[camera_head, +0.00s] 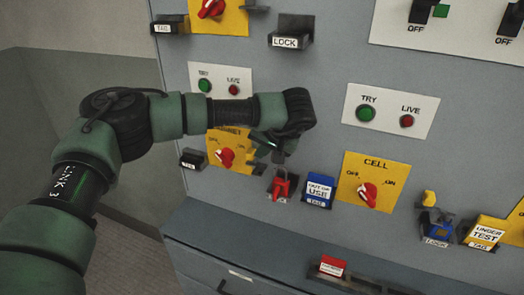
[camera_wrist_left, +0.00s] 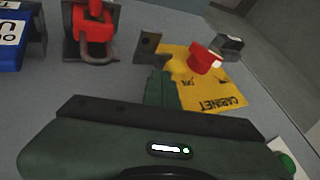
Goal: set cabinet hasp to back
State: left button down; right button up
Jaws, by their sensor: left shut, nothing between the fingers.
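The yellow CABINET plate (camera_head: 228,158) carries a red rotary switch (camera_head: 225,157) and is partly covered by my left arm. In the left wrist view, the plate (camera_wrist_left: 212,88) and red switch (camera_wrist_left: 204,60) appear upside down. The cabinet hasp (camera_wrist_left: 148,47) is a small dark metal tab with a hole at the plate's edge. It also shows dimly below my wrist in the head view (camera_head: 260,169). My left gripper (camera_head: 275,151) is shut and empty. Its fingers (camera_wrist_left: 160,88) point at the hasp; whether they touch it I cannot tell. My right gripper is not in view.
A red padlock (camera_head: 281,184) hangs on a holder right of the hasp, and a blue OUT OF USE tag (camera_head: 319,190) is beside it. The yellow CELL plate (camera_head: 374,181) is further right. A ledge with drawers (camera_head: 215,240) juts out below.

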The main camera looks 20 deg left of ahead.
pick_arm(q)
jog(key=d, duration=0.3)
jog(key=d+r, duration=0.1)
jog(key=shift+s+d+r, duration=0.1)
jog(key=shift+s+d, duration=0.15)
jog(key=shift+d, duration=0.1)
jog(key=b+v, duration=0.2)
jog(key=v, duration=0.6)
jog(key=shift+r, duration=0.15)
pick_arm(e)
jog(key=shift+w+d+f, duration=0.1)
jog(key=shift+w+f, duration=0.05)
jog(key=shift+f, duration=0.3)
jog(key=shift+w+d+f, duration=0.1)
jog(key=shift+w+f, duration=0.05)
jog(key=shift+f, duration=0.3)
pick_arm(q)
jog(key=shift+s+d, duration=0.1)
jog(key=shift+s, duration=0.1)
